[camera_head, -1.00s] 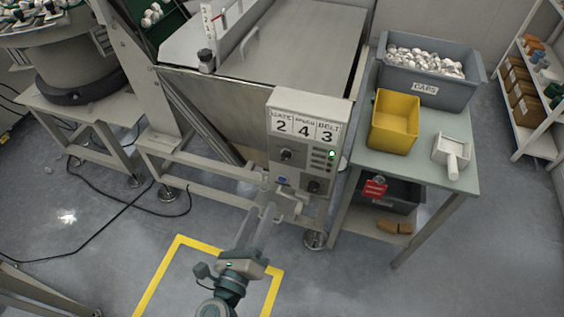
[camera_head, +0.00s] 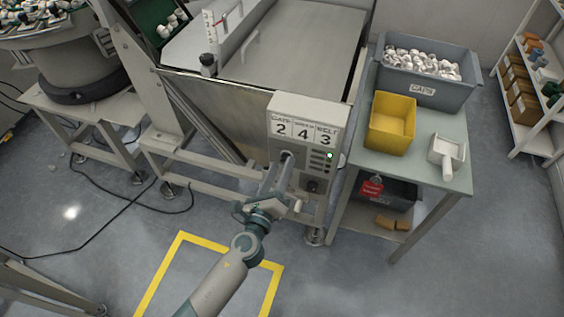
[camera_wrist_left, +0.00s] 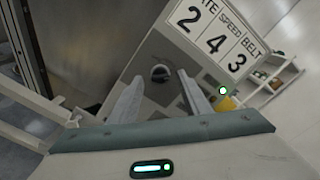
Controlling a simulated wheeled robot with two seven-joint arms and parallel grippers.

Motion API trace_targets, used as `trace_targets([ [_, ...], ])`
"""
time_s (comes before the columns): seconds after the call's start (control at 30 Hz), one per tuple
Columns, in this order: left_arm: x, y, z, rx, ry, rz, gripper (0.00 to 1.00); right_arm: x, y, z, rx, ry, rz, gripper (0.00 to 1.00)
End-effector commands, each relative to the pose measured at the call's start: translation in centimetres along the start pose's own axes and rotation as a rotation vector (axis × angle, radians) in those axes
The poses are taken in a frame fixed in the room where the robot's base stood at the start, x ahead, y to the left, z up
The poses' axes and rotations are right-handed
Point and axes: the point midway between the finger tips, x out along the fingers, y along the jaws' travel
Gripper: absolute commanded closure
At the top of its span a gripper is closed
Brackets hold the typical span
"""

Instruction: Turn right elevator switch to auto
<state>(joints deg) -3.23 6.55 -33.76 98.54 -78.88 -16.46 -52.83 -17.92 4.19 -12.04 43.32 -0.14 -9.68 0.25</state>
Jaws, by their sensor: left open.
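The control box (camera_head: 309,112) stands at the front of the hopper machine, with a panel reading 2, 4 and 3 under gate, speed and belt. A dark round knob (camera_wrist_left: 160,72) sits on its face. Another dark knob (camera_head: 312,187) is at the lower right of the box. I cannot read which one is the elevator switch. My left gripper (camera_head: 281,167) is open in front of the box's left side, and its fingers partly hide the upper left knob. In the left wrist view, the knob appears between and beyond the two fingertips. Contact is not visible. My right gripper is not in view.
A green light (camera_head: 330,156) glows on the box. To the right, a table (camera_head: 459,160) holds a yellow bin (camera_head: 391,125), a grey crate of caps (camera_head: 428,92) and a white scoop (camera_head: 447,151). Yellow tape (camera_head: 160,270) marks the floor.

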Motion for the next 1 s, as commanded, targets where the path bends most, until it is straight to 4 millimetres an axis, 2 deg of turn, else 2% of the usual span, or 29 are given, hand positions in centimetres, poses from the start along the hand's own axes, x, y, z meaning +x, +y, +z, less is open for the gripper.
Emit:
trace_targets([
  [0.2, 1.7, 0.0, 0.0, 0.000, 0.000, 0.000, 0.57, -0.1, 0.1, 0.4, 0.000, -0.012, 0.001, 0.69],
  [0.53, 1.8, 0.0, 0.0, -0.001, 0.000, 0.000, 0.57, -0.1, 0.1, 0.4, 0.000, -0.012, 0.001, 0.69],
  [0.57, 1.8, 0.0, 0.0, -0.001, 0.000, 0.000, 0.61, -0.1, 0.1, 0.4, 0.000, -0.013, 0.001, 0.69],
  [0.7, 1.8, 0.0, 0.0, -0.001, 0.000, 0.000, 0.95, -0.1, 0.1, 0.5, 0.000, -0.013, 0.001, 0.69],
  [0.73, 1.8, 0.0, 0.0, -0.001, 0.000, 0.000, 0.98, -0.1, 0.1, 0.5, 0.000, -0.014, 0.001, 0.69],
  [1.0, 1.8, 0.1, 0.0, -0.014, 0.000, 0.000, 0.98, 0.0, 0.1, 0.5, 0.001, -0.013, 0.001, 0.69],
])
